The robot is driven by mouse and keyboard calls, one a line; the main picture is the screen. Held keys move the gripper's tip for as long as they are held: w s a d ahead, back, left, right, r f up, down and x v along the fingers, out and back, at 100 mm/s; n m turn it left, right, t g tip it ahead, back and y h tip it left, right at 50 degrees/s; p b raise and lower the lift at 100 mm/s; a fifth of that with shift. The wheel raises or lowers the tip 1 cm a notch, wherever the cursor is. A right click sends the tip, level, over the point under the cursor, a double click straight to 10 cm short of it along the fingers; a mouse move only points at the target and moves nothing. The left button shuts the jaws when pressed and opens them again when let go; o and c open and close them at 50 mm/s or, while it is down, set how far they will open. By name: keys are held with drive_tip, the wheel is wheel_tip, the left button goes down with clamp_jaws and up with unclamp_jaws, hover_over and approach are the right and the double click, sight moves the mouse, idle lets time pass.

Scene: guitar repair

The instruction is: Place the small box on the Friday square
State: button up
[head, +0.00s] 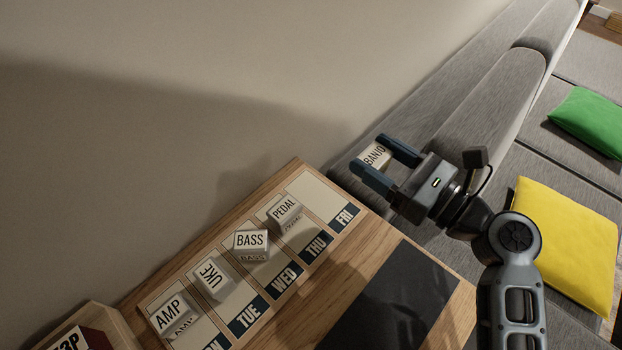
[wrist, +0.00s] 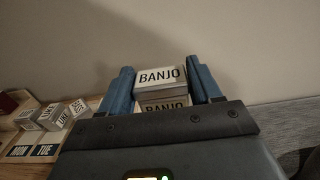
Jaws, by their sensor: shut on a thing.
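The small box (head: 374,156) is white and labelled BANJO. My gripper (head: 388,163) is shut on it and holds it in the air, past the far right end of the wooden table in the head view. The box (wrist: 161,79) also shows between the blue fingers in the wrist view. The Friday square (head: 318,194) is the last square at the right end of the weekday strip, with a dark FRI label (head: 344,217). It is bare. The box appears to the right of this square, apart from it.
Boxes labelled AMP (head: 172,315), UKE (head: 211,279), BASS (head: 250,244) and PEDAL (head: 284,211) stand on the other squares. A dark mat (head: 395,305) lies on the wooden table (head: 299,322). A grey sofa (head: 485,95) with yellow (head: 565,245) and green (head: 590,121) cushions stands at right.

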drive_tip(key=a+f, duration=0.2)
drive_tip(key=a, duration=0.1)
drive_tip(key=a+f, duration=0.1)
drive_tip(key=a, duration=0.2)
drive_tip(key=w+a+f, duration=0.1)
drive_tip(key=a+f, duration=0.1)
drive_tip(key=a, duration=0.1)
drive_tip(key=shift+a+f, duration=0.1)
drive_tip(key=shift+f, duration=0.25)
drive_tip(key=shift+f+b, duration=0.6)
drive_tip(key=shift+f, duration=1.35)
